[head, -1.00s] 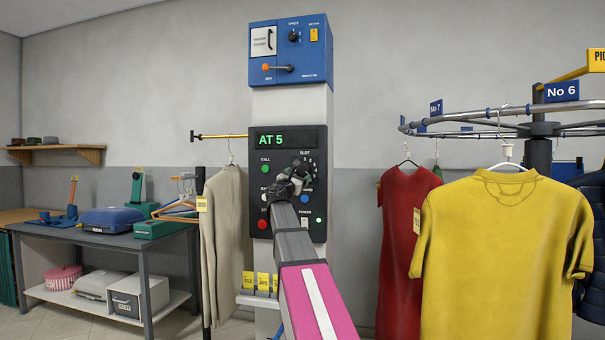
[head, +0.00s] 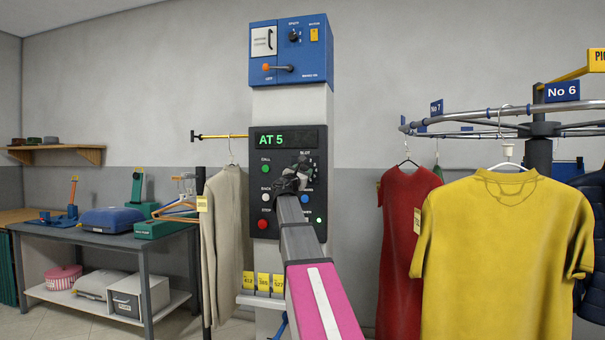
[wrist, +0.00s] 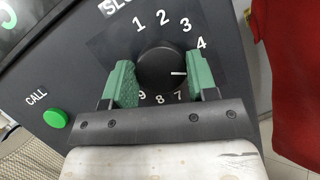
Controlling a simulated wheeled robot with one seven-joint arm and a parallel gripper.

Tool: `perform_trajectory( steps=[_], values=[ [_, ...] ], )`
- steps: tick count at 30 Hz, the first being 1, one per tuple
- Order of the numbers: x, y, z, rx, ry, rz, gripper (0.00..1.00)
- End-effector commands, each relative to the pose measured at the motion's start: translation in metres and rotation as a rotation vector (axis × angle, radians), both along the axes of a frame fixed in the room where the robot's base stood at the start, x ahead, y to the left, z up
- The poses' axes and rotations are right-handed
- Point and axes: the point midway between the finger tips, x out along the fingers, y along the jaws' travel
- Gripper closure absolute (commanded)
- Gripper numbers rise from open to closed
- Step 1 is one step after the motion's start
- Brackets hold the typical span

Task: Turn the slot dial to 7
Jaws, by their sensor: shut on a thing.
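The slot dial (wrist: 160,66) is a round black knob with a white pointer line. It sits on the black control panel (head: 262,180), ringed by white numbers. My gripper (wrist: 161,74) is shut on the dial, one green finger on each side. The pointer aims right, at the right finger, between the visible 4 and 7; the numbers there are hidden. The 7 shows just below and right of the dial. In the head view my gripper (head: 301,172) covers the dial. The panel display (head: 272,140) reads AT 5 in green.
A green call button (head: 265,169), a white button (head: 266,197) and a red stop button (head: 263,224) line the panel's left side. A blue button (head: 306,198) is close under my gripper.

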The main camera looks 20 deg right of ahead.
Motion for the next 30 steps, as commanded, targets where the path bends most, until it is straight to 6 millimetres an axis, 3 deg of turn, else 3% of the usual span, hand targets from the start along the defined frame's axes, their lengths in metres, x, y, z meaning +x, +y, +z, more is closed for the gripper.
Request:
perform_trajectory(
  steps=[11, 30],
  values=[
    [0.0001, -0.0001, 0.0005, 0.135, -0.092, -0.004, 0.71],
    [0.0, 0.0004, 0.0019, 0.62, -0.417, -0.006, 0.71]
  ],
)
